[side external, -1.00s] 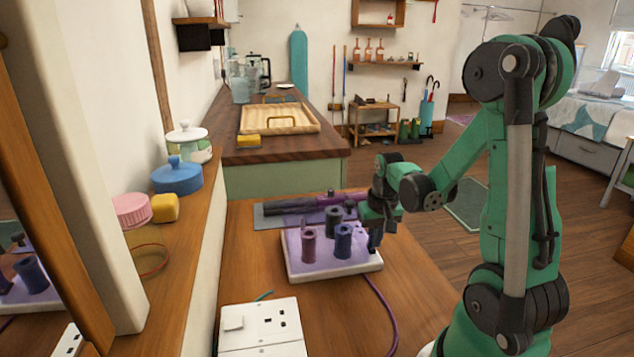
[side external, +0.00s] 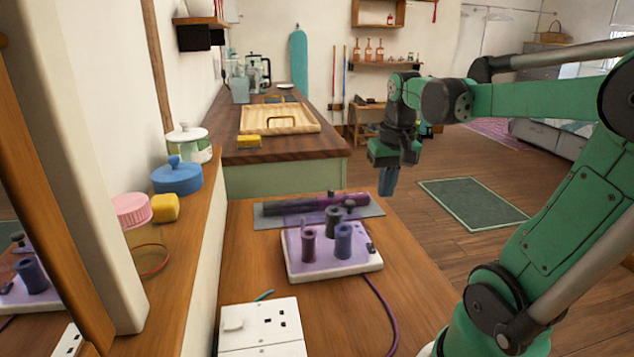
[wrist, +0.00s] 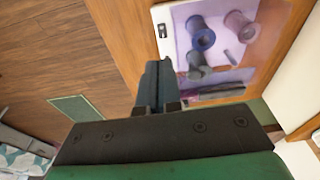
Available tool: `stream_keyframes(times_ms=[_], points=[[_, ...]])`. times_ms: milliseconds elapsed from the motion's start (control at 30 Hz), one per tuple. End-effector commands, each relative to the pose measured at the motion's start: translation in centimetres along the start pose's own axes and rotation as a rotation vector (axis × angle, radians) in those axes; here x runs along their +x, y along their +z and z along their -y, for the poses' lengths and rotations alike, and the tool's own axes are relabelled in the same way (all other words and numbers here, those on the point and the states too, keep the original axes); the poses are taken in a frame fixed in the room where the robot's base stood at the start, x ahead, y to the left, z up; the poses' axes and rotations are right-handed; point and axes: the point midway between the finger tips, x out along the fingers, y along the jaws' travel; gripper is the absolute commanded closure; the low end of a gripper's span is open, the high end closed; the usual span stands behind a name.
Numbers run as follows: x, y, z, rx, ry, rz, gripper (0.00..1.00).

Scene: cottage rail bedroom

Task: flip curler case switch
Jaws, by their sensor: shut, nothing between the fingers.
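The curler case (side external: 297,268) is a white-edged tray with a purple inside, lying on the wooden table with several upright rollers on it. It also shows in the wrist view (wrist: 180,75). A small dark switch (side external: 371,248) sits at its right edge; in the wrist view the switch (wrist: 162,31) is a dark patch with a light mark near a corner. Which way it is set is too small to tell. My gripper (side external: 387,183) is raised above and behind the case's right side, apart from it. Its fingers (wrist: 153,68) are shut and empty, pointing down.
A grey mat (side external: 275,222) with a dark and purple wand (side external: 300,206) lies behind the case. A white socket plate (side external: 262,335) is at the front left. A purple cord (side external: 385,310) runs from the case. The table's right side is clear.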

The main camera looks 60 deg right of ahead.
Motion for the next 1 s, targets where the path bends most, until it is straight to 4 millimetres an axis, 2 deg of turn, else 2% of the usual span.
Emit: stream_keyframes(times_ms=[267,500,667,1000], points=[[-0.9,0.1,0.0,0.000,0.000,0.000,1.00],[-0.9,-0.1,0.0,0.000,0.000,-0.003,1.00],[-0.7,-1.4,-0.1,0.001,0.001,-0.044,1.00],[-0.2,-1.4,-0.1,0.001,0.001,-0.042,1.00]])
